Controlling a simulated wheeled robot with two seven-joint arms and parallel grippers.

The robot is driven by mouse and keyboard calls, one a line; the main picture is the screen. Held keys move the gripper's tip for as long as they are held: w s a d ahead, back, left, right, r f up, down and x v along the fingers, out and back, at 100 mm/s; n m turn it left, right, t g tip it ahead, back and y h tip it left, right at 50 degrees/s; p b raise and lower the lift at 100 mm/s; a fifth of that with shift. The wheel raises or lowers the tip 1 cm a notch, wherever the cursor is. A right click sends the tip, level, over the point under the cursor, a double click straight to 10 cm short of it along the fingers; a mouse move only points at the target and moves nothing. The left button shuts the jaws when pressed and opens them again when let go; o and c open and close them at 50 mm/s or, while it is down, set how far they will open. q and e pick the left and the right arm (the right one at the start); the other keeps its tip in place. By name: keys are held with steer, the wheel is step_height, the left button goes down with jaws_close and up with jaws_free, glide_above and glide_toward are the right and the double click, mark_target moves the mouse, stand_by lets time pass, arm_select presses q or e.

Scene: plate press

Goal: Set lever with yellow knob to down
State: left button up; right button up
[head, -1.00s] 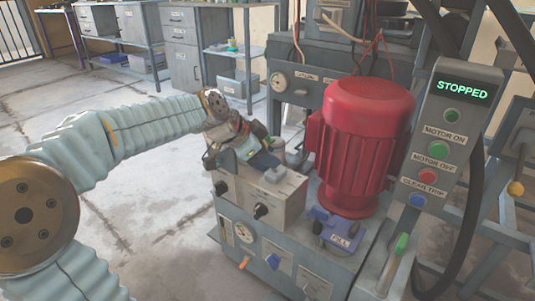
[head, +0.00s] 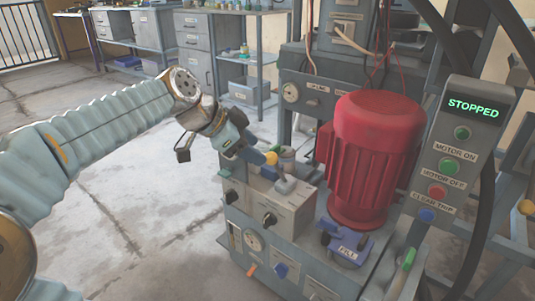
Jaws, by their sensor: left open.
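My left gripper (head: 256,160) is open, reaching from the left beside this knob. I cannot tell whether its fingers touch the lever. A second yellow knob (head: 525,207) is at the right edge, partly cut off by the frame. My right gripper is not in view.
A grey valve block (head: 290,212) with a black knob sits under the gripper. A red motor (head: 375,150) stands right of it. A control panel (head: 460,150) reads STOPPED. A green-handled lever (head: 408,260) is at front right. The floor at left is clear.

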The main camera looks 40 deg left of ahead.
arm_select(q)
steer(key=v, duration=0.3)
steer(key=shift+s+r, duration=0.15)
steer(key=shift+s, duration=0.05)
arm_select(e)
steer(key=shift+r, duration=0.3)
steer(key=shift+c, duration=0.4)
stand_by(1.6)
